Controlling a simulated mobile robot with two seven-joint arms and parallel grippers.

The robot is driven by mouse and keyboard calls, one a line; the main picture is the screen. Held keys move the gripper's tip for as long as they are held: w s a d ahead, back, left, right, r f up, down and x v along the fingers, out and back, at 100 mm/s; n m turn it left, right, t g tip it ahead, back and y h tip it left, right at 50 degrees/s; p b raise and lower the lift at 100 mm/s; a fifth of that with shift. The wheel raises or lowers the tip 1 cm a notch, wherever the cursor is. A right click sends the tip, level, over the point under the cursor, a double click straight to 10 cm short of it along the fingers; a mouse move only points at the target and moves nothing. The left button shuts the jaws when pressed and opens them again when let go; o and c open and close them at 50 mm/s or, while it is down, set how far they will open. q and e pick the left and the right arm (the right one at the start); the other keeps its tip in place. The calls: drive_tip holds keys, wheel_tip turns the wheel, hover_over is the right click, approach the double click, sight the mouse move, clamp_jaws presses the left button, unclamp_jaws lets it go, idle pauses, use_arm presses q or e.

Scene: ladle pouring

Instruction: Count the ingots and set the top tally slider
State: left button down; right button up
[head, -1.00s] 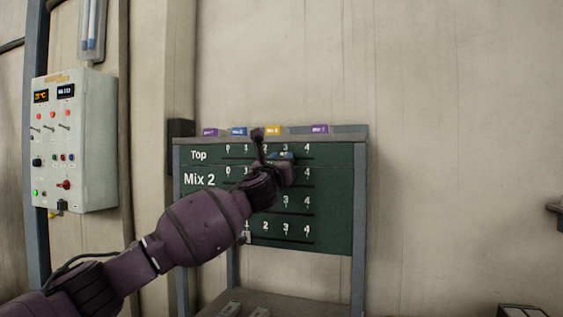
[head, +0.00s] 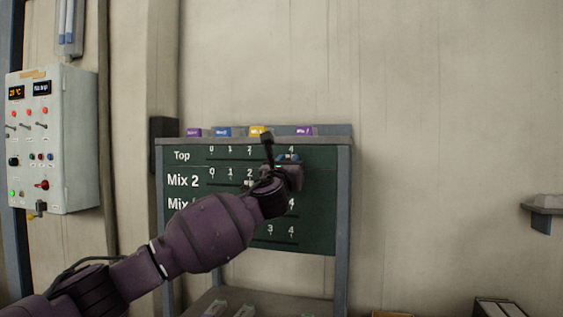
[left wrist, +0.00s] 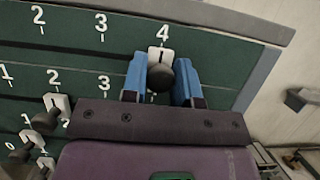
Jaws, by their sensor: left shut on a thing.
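The green tally board (head: 318,225) has a Top row above a Mix 2 row and more rows. My left gripper (head: 289,161) is at the right end of the Top row. In the left wrist view its blue fingers (left wrist: 171,82) are shut on the top slider (left wrist: 161,58), a white plate with a dark knob, at the 4 mark. In the head view the gripper mostly hides this slider. The Mix 2 slider (left wrist: 57,104) is near 2. No ingots can be clearly made out. My right gripper is not in view.
A control box (head: 52,140) with lights and switches hangs on the left wall. Coloured tabs line the board's top edge. Pale blocks (head: 216,308) lie on the shelf below. A dark box (head: 498,308) stands at bottom right.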

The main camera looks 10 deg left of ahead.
use_arm(q)
drive_tip(key=shift+d, duration=0.15)
drive_tip(key=c, duration=1.2)
unclamp_jaws()
drive_tip(key=o, duration=0.3)
drive_tip(key=shift+d, duration=0.2)
drive_tip(key=shift+a, duration=0.15)
drive_tip(key=shift+b+v, duration=0.95)
drive_tip(key=shift+v, duration=4.45)
